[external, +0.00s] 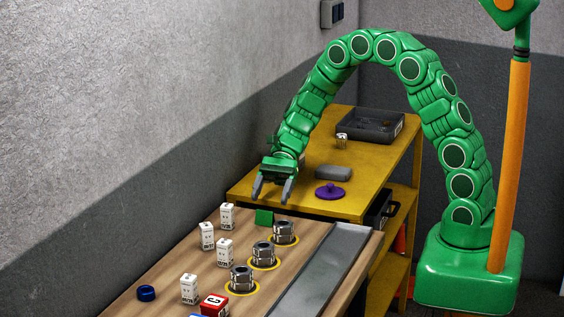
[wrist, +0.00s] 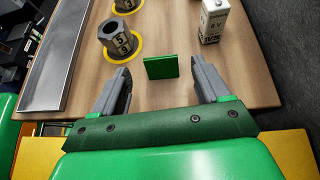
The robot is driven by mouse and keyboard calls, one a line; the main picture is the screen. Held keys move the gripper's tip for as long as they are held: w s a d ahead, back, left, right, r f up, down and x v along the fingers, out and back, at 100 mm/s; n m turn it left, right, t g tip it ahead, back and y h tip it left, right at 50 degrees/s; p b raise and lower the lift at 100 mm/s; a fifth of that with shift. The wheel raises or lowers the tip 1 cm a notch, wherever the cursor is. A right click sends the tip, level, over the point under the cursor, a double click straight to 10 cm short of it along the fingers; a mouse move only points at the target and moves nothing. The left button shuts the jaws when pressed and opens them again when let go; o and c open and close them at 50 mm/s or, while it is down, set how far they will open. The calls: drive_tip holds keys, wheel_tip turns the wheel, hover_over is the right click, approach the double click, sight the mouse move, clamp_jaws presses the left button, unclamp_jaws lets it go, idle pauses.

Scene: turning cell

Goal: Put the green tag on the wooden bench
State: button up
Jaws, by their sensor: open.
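The green tag (external: 264,217) is a small square piece on the far end of the wooden bench (external: 190,260). In the wrist view the green tag (wrist: 161,66) lies on the bench top (wrist: 180,25), ahead of my fingers and roughly midway between them. My gripper (external: 271,198) is open and empty, above the far edge of the bench near the tag. In the wrist view my gripper (wrist: 160,92) shows both grey fingers spread wide, with the tag apart from them.
Metal nuts (external: 263,252) on yellow rings stand along the bench, with white labelled boxes (external: 224,252) to their left. A grey trough (external: 325,265) runs along the right side. The yellow cart (external: 300,203) behind holds a purple lid (external: 330,191), a grey block (external: 333,172) and a dark tray (external: 371,127).

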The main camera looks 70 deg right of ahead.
drive_tip(key=v, duration=0.8)
drive_tip(key=shift+d+r, duration=0.15)
drive_tip(key=shift+d, duration=0.1)
drive_tip(key=s+a+r+n+g+h, duration=0.1)
drive_tip(key=s+a+r+n+h, duration=0.3)
drive_tip(key=s, duration=0.6)
drive_tip(key=s+d+r+n+g+h, duration=0.1)
drive_tip(key=s+r+n+g+h, duration=0.3)
drive_tip(key=s, duration=0.6)
drive_tip(key=s+d+n+t+h, duration=0.2)
drive_tip(key=s+d+n, duration=0.1)
drive_tip(key=s, duration=0.5)
drive_tip(key=s+d+n+t+h, duration=0.2)
drive_tip(key=s+d+n, duration=0.2)
drive_tip(key=s, duration=0.5)
drive_tip(key=shift+d+r+n, duration=0.25)
drive_tip(key=shift+r+n, duration=0.15)
drive_tip(key=shift+n, duration=0.7)
